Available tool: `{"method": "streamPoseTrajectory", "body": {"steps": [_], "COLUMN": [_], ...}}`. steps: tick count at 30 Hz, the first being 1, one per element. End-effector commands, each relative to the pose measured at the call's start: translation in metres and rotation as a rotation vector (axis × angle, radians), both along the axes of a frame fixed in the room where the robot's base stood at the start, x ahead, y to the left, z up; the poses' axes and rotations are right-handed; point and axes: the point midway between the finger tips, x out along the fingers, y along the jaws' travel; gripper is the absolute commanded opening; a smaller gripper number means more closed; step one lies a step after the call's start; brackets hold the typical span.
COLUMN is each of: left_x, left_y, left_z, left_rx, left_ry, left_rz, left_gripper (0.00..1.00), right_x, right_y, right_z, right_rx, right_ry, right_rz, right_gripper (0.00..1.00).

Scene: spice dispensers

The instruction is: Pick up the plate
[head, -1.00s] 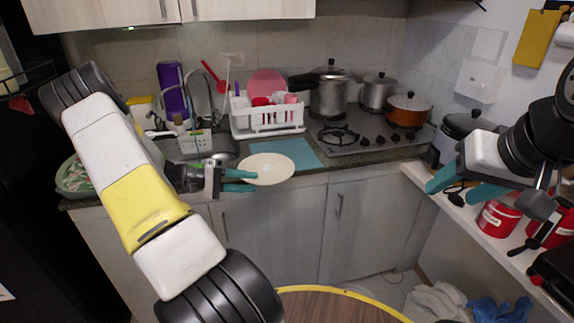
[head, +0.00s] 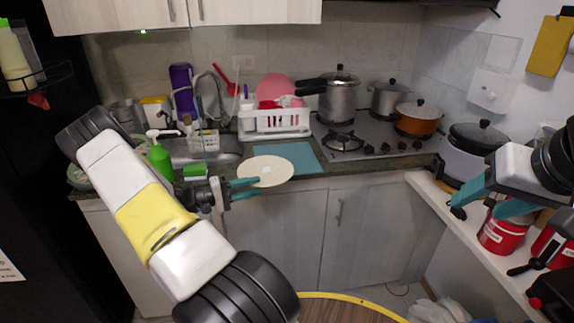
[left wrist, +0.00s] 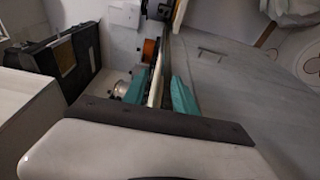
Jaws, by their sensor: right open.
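The plate (head: 265,171) is round and cream-coloured. It lies flat at the front edge of the counter, partly over the blue mat. My left gripper (head: 246,188) is at the plate's near left rim, its teal fingers a little apart. In the left wrist view, the plate's thin pale edge (left wrist: 156,84) shows between the fingers (left wrist: 160,92), with a dark gap on one side, so the gripper is open around the rim. My right gripper (head: 481,204) is open and empty at the far right, above the white shelf.
A white dish rack (head: 274,122) stands behind the blue mat (head: 302,156). A stove with pots (head: 340,98) is to the right. A green soap bottle (head: 160,160) and green sponge (head: 195,170) are by the sink. Red canisters (head: 503,233) stand on the white shelf (head: 460,225).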

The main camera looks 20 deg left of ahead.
Motion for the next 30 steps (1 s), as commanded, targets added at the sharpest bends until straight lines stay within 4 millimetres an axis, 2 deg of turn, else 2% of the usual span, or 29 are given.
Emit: {"method": "streamPoseTrajectory", "body": {"steps": [5, 12, 20, 25, 30], "left_x": [0.011, 0.036, 0.039, 0.039, 0.039], "left_y": [-0.012, -0.037, -0.040, -0.040, -0.040], "left_z": [0.000, 0.000, 0.000, 0.000, 0.000], "left_rx": [0.001, 0.000, 0.001, 0.001, 0.001], "left_ry": [0.001, 0.001, 0.001, 0.001, 0.001], "left_rz": [-0.002, -0.002, 0.000, 0.000, 0.000], "left_gripper": [0.33, 0.33, 0.33, 0.00, 0.00], "right_x": [0.000, 0.000, 0.000, 0.000, 0.000], "right_y": [0.000, 0.000, 0.000, 0.000, 0.000], "right_z": [0.000, 0.000, 0.000, 0.000, 0.000], "right_rx": [0.000, 0.000, 0.000, 0.000, 0.000], "right_ry": [0.000, 0.000, 0.000, 0.000, 0.000], "right_rz": [0.000, 0.000, 0.000, 0.000, 0.000], "right_gripper": [0.55, 0.55, 0.55, 0.55, 0.55]}}
